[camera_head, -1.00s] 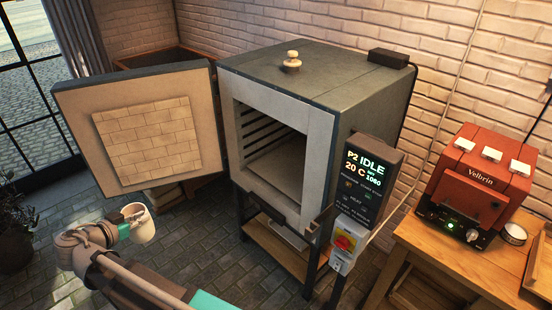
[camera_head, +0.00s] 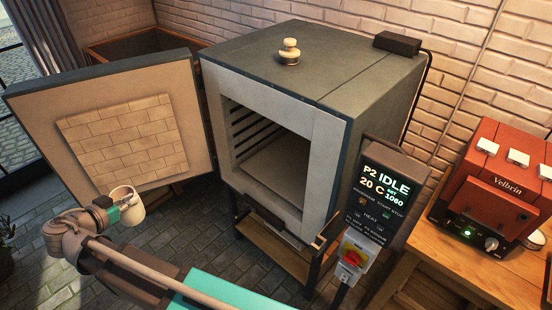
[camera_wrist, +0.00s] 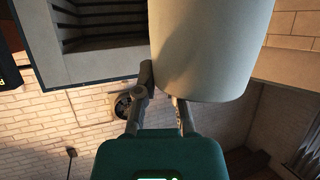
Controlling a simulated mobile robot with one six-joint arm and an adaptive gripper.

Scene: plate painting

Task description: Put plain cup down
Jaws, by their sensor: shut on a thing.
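The plain cup (camera_head: 126,206) is pale cream and looks upright, held in the air in front of the kiln's open door. My gripper (camera_head: 112,213) is shut on it from the left side. In the wrist view the cup (camera_wrist: 208,45) fills the top middle, and my gripper's fingers (camera_wrist: 163,95) reach its side; their exact contact is partly hidden by the cup. The kiln (camera_head: 330,160) stands open to the right of the cup, and its chamber (camera_head: 272,150) looks empty. The cup is outside it.
The kiln door (camera_head: 120,140) swings out to the left, close behind the cup. A control panel (camera_head: 383,195) reading IDLE, 20 C is on the kiln's right. A red Velbrin machine (camera_head: 492,195) stands on a wooden table (camera_head: 430,262). Brick floor lies below the kiln.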

